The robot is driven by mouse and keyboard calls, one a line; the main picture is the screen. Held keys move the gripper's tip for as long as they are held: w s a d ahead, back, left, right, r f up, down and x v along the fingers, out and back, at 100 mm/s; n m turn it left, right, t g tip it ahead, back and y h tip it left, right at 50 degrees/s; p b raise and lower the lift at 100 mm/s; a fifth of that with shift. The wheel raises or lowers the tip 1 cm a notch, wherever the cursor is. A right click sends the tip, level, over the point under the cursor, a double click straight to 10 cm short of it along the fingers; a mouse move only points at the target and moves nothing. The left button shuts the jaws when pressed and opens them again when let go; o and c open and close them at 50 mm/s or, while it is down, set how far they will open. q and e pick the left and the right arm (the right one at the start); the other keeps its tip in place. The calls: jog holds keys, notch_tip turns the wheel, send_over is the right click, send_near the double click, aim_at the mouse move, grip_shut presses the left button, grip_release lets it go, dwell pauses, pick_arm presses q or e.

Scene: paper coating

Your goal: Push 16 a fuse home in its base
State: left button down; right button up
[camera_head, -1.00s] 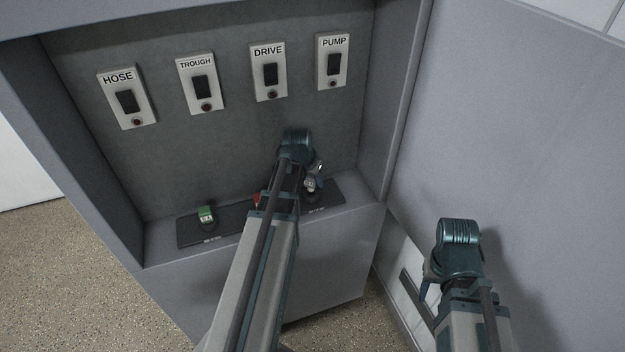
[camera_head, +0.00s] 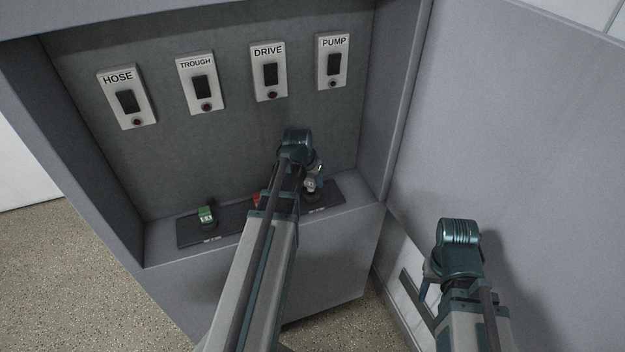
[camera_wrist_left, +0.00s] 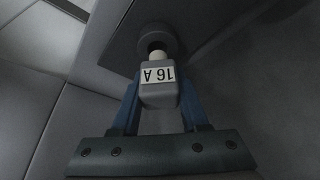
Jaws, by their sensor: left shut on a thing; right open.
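The grey 16 A fuse (camera_wrist_left: 158,92) has a white label, upside down in the left wrist view, and a pale neck. My left gripper (camera_wrist_left: 157,108) is shut on it, a blue finger on each side. The fuse's pale end meets the opening of a dark round base (camera_wrist_left: 157,36); how deep it sits cannot be told. In the head view, the fuse (camera_head: 310,186) shows beside my left gripper (camera_head: 314,178) at the strip's right end, partly hidden by my arm. My right gripper (camera_head: 426,288) is open, low at the right, mostly hidden by its own wrist.
A dark strip (camera_head: 232,226) lies on the cabinet ledge, with a green fuse (camera_head: 206,214) at left and a red piece (camera_head: 256,201) partly behind my left arm. Switches labelled HOSE (camera_head: 127,100), TROUGH (camera_head: 202,87), DRIVE (camera_head: 270,75) and PUMP (camera_head: 334,64) are on the back wall.

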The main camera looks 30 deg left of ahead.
pick_arm(q)
jog(key=shift+f+b, duration=1)
jog(key=shift+c, duration=1.7)
grip_release()
jog(key=shift+r, duration=0.1)
jog(key=p+v, duration=1.3)
jog(key=shift+r, duration=0.35)
jog(key=shift+s, duration=0.1)
